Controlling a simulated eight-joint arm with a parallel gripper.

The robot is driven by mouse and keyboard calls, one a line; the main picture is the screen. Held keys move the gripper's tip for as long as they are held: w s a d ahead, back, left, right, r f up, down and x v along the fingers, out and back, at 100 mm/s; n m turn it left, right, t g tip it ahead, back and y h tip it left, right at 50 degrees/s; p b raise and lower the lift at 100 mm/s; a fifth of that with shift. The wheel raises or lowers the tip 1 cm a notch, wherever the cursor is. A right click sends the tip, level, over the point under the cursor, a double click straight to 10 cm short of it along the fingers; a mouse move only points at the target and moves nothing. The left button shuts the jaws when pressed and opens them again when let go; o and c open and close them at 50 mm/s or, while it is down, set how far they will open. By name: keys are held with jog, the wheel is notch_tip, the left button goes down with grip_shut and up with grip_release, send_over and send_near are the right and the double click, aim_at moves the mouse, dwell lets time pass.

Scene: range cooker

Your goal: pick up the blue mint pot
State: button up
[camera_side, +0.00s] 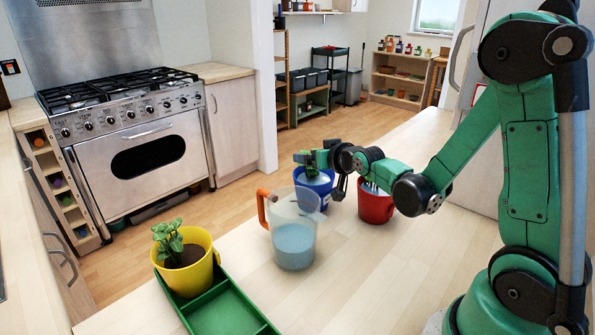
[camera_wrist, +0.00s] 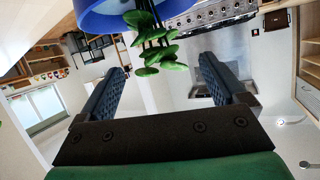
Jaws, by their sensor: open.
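The blue pot (camera_side: 316,187) with the mint plant stands on the pale worktop, partly hidden behind the jug in the side view. In the wrist view, which looks upside down, the blue pot (camera_wrist: 105,16) fills the top edge and its green mint (camera_wrist: 150,60) hangs into the picture. My gripper (camera_side: 308,158) is at the height of the leaves, above the pot's rim. In the wrist view my gripper (camera_wrist: 163,66) is open, with its two dark ridged fingers apart and the mint leaves between or just beyond their tips. I cannot tell whether they touch the plant.
A clear jug (camera_side: 293,245) with an orange handle and bluish contents stands just in front of the blue pot. A red pot (camera_side: 376,207) is close on the right, under my arm. A yellow pot (camera_side: 190,272) sits in a green tray (camera_side: 229,314). The right worktop is clear.

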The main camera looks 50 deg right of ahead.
jog(key=shift+x, duration=2.45)
grip_shut()
